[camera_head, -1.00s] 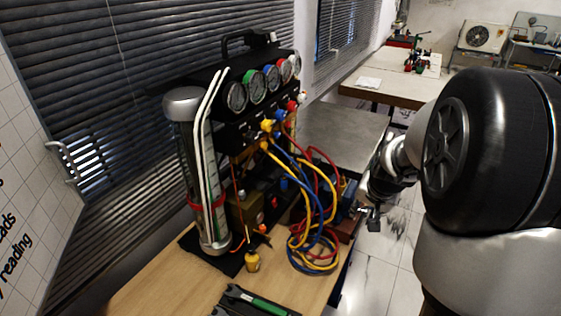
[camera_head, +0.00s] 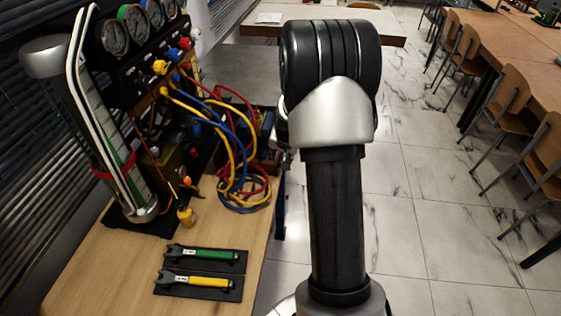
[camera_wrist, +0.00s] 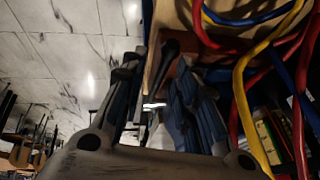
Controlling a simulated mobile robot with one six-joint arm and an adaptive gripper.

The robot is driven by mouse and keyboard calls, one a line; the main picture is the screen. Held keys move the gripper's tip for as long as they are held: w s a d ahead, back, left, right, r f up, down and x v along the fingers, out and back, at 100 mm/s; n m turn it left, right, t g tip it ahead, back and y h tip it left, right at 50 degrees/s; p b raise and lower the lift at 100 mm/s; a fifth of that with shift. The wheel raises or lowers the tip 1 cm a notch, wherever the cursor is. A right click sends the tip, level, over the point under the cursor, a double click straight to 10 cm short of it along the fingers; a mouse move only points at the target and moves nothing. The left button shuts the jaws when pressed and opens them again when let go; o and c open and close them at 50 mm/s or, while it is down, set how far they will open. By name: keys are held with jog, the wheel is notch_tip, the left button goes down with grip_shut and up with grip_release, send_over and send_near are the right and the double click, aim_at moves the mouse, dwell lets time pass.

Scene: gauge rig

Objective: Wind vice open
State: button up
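My gripper (camera_wrist: 158,100) fills the lower middle of the wrist view, its two dark-blue fingers apart. A dark bar with a rounded end (camera_wrist: 168,52) shows between and beyond the fingertips, beside a reddish-brown block; it may be the vice's handle. A small bright metal piece (camera_wrist: 154,105) shows in the gap. I cannot tell whether the fingers touch the bar. In the head view, a dark blue and brown device (camera_head: 266,128), possibly the vice, stands at the bench's right edge, partly hidden by hoses and my arm.
Red, blue and yellow hoses (camera_head: 232,160) hang close beside the device and also at right in the wrist view (camera_wrist: 245,90). The gauge panel (camera_head: 140,40) stands behind. Green (camera_head: 205,254) and yellow (camera_head: 200,281) tools lie on the wooden bench (camera_head: 100,265).

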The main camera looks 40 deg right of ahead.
jog(key=shift+x, duration=1.15)
jog(key=shift+c, duration=0.5)
grip_shut()
